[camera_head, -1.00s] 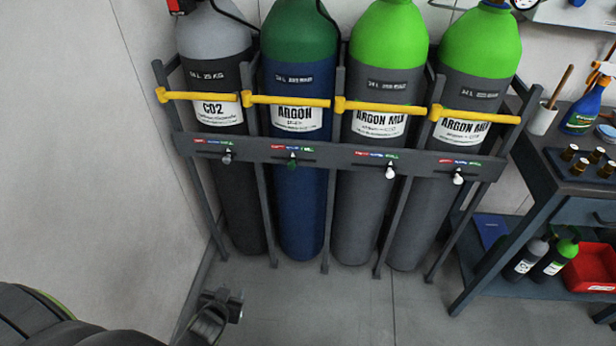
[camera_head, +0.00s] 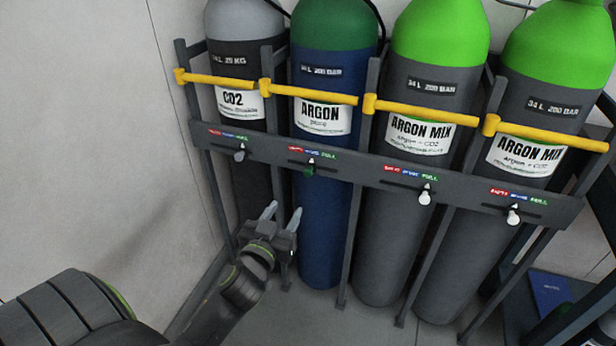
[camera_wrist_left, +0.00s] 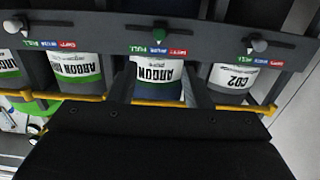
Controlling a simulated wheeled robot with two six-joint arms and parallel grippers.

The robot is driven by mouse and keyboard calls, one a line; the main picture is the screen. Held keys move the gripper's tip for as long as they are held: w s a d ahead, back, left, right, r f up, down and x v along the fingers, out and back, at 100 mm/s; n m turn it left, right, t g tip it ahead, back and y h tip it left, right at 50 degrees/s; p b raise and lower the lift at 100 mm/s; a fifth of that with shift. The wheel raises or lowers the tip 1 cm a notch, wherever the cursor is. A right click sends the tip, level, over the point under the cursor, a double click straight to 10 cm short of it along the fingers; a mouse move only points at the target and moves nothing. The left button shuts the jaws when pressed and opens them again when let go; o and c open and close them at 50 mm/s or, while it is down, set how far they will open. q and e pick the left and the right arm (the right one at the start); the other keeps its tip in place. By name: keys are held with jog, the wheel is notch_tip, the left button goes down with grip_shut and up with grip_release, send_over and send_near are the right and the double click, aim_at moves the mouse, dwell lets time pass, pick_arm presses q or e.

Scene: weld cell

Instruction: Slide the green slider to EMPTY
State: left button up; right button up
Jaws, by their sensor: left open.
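The green slider (camera_head: 309,170) is a small dark green knob on the grey rail below the dark-green-topped ARGON cylinder (camera_head: 322,120). Its white pointer is at the blue middle mark of the label strip (camera_head: 312,153), between red at left and green at right. In the left wrist view, the scene is upside down and the green slider (camera_wrist_left: 160,32) is near the top centre. My left gripper (camera_head: 282,213) is open and empty, below and left of the slider, apart from it. Its fingers (camera_wrist_left: 158,90) also show in the left wrist view. My right gripper is not in view.
Other knobs sit on the same rail (camera_head: 365,172): a grey one (camera_head: 240,155) under CO2 and white ones (camera_head: 424,197) under the ARGON MIX cylinders. Yellow bars (camera_head: 420,112) cross the cylinders above. Rack posts and a wall (camera_head: 90,130) stand at left.

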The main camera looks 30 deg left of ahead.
aim_at(307, 174)
pick_arm(q)
jog(key=x, duration=1.4)
jog(key=shift+w, duration=0.35)
grip_shut()
